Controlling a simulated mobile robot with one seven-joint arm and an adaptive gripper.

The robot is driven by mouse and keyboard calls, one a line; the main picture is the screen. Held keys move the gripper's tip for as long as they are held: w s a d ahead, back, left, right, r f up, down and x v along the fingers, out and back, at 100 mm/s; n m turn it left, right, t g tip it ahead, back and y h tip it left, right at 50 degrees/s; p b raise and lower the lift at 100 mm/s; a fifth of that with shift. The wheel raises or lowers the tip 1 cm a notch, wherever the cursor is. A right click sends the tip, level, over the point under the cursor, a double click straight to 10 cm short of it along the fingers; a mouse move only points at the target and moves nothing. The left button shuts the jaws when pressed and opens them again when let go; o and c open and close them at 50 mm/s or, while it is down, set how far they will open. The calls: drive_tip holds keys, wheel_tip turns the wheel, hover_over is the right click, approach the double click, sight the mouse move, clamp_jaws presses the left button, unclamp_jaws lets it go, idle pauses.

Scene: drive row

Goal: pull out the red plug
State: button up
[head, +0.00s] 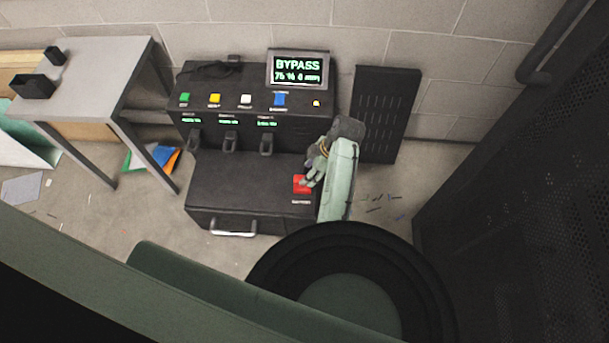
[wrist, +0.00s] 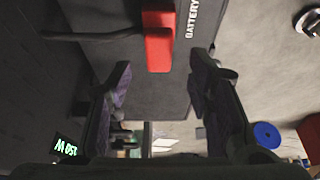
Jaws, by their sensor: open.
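The red plug (head: 302,184) sits on the right part of the dark cabinet's low top, just above a small label. In the wrist view the red plug (wrist: 158,48) shows at the top centre, beside the word BATTERY, with a dark cable running left from it. My gripper (head: 313,178) is over the plug's right side in the head view and partly covers that area. In the wrist view my gripper (wrist: 160,78) is open and empty, its fingers apart. The plug appears just beyond the fingertips, in line with the gap. I cannot tell whether they touch it.
The cabinet's display (head: 298,69) reads BYPASS. Coloured buttons and several dark handles line its panel. A grey table (head: 90,75) stands at left, a dark vented panel (head: 385,110) at right. A tall dark perforated rack (head: 530,190) borders the right side. Papers litter the floor.

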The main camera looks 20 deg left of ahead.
drive_tip(key=shift+x, duration=2.3)
clamp_jaws()
